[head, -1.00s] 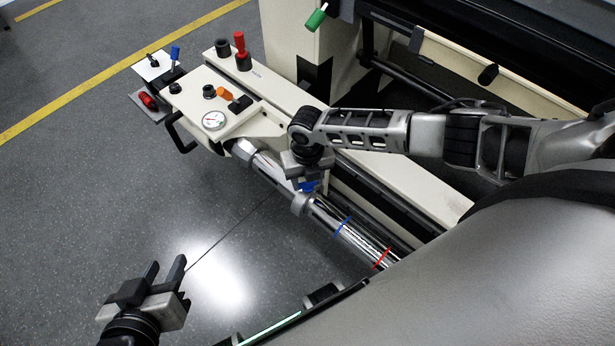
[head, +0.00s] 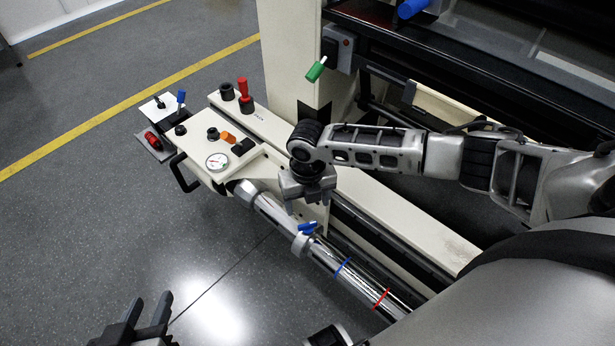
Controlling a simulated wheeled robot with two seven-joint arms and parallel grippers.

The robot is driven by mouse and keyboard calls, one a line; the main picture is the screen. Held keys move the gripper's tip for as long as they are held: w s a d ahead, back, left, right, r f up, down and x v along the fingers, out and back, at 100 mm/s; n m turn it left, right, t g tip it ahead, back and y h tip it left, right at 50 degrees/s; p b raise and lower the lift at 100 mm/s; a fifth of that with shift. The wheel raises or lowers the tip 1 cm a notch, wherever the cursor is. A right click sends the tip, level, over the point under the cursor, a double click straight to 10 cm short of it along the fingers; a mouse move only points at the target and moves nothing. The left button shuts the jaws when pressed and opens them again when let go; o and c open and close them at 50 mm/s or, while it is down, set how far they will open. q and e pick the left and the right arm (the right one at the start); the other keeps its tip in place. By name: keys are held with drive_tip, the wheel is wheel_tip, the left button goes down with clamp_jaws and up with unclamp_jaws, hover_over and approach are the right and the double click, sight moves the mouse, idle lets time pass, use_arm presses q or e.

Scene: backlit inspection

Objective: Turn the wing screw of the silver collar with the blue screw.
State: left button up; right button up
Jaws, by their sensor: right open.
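The silver collar (head: 301,244) sits around a shiny metal tube (head: 327,261). My left gripper (head: 147,312) is open and empty over the floor at the bottom left.
Open floor lies left.

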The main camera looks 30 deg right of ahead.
use_arm(q)
drive_tip(key=shift+s+a+r+p, duration=0.15)
drive_tip(key=shift+a+r+p, duration=0.05)
drive_tip(key=shift+r+p, duration=0.2)
drive_tip(key=shift+s+a+r+p, duration=0.15)
drive_tip(key=shift+r+p, duration=0.1)
drive_tip(key=shift+r, duration=0.2)
use_arm(e)
wheel_tip(320, 180, up, 7)
use_arm(q)
drive_tip(key=shift+r, duration=0.1)
use_arm(e)
drive_tip(key=shift+r, duration=0.1)
